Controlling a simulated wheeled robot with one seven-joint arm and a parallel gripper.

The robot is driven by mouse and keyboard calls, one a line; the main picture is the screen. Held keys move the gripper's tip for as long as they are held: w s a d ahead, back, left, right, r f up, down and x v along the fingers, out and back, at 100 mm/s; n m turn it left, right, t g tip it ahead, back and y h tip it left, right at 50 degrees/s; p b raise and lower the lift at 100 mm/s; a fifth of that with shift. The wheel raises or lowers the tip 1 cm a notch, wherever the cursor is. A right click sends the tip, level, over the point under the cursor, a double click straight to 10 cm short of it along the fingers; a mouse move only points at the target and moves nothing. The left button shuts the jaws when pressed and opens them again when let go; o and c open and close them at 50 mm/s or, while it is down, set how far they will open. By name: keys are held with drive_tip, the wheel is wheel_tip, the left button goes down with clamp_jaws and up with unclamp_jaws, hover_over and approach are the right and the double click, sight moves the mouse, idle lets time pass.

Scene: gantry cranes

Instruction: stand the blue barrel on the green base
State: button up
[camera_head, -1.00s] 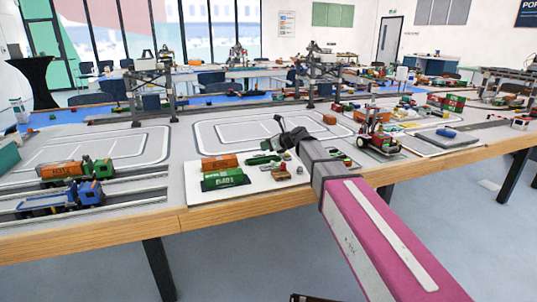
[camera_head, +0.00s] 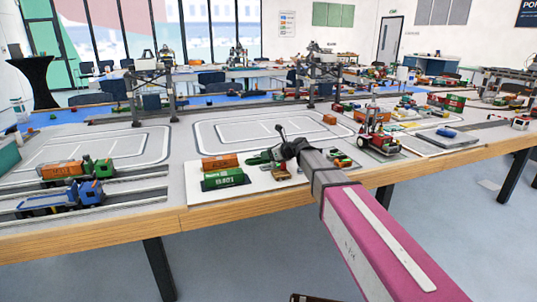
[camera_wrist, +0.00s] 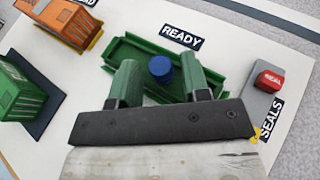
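In the wrist view the blue barrel (camera_wrist: 161,70) is seen from above, looks upright, and is within the outline of the green base (camera_wrist: 125,50). Whether it touches the base is not clear. My gripper (camera_wrist: 160,62) has a finger on either side of the barrel, with a visible gap on both sides, so it looks open. The green base lies beside the READY label. In the head view my gripper (camera_head: 281,141) is low over the white board, near the green base (camera_head: 258,158); the barrel cannot be made out there.
An orange container (camera_wrist: 65,20) and a green container (camera_wrist: 20,88) stand left of the base. A red block (camera_wrist: 269,81) sits on a grey pad by the SEALS label at right. In the head view a red crane vehicle (camera_head: 378,133) stands to the right of my arm.

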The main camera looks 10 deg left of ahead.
drive_tip(key=shift+r, duration=0.1)
drive_tip(key=shift+s+d+r, duration=0.15)
drive_tip(key=v, duration=1.1)
drive_tip(key=shift+d+r, duration=0.2)
drive_tip(key=shift+d, duration=0.1)
